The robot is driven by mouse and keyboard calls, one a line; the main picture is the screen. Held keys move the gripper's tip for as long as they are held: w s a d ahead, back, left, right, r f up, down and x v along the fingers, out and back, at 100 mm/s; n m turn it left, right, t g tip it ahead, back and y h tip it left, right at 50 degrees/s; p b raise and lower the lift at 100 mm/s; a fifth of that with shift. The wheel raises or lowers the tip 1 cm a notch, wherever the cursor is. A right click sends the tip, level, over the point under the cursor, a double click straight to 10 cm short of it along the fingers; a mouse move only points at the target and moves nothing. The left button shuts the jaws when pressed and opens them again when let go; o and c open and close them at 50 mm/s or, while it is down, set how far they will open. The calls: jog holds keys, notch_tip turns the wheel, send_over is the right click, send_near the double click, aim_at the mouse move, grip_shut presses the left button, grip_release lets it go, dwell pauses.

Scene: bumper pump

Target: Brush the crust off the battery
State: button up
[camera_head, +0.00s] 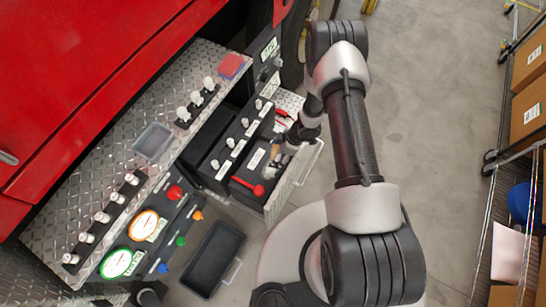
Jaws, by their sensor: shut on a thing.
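The black battery (246,176) sits in the pulled-out tray beside the red truck, with a white label and a red piece on its near end. Pale, whitish crust (268,172) shows on its top near the right side. My gripper (279,156) is over the right part of the battery, pointing down. It is shut on a small tan thing (287,159) that looks like the brush. The brush's bristles are too small to make out, and I cannot tell whether they touch the crust.
The open tray's metal front (292,187) with a handle stands just right of the battery. A diamond-plate step (110,150) holds a grey bin (152,142) and several white knobs. A dark tray (212,258) is below. Shelving with boxes (528,105) is far right; the floor between is clear.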

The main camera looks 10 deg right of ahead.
jog(key=shift+w+d+r, duration=0.15)
jog(key=shift+w+d, duration=0.55)
jog(key=shift+w, duration=0.35)
jog(key=shift+s+a+b, duration=0.3)
jog(key=shift+s+a, duration=0.8)
jog(key=shift+s, duration=0.15)
jog(key=shift+s+a+r+b, duration=0.1)
jog(key=shift+s+a+b, duration=0.45)
jog(key=shift+s+a, duration=0.4)
jog(key=shift+s+a+r+b, duration=0.1)
jog(key=shift+s+a+b, duration=0.5)
jog(key=shift+s, duration=0.55)
jog(key=shift+s+a+b, duration=0.45)
jog(key=shift+s+a, duration=0.4)
jog(key=shift+s, duration=0.2)
jog(key=shift+r, duration=0.1)
jog(key=shift+r+p, duration=2.45)
jog(key=shift+r, duration=0.5)
notch_tip(320, 180, up, 3)
jog(key=shift+f+p, duration=0.1)
jog(key=shift+p, duration=1.1)
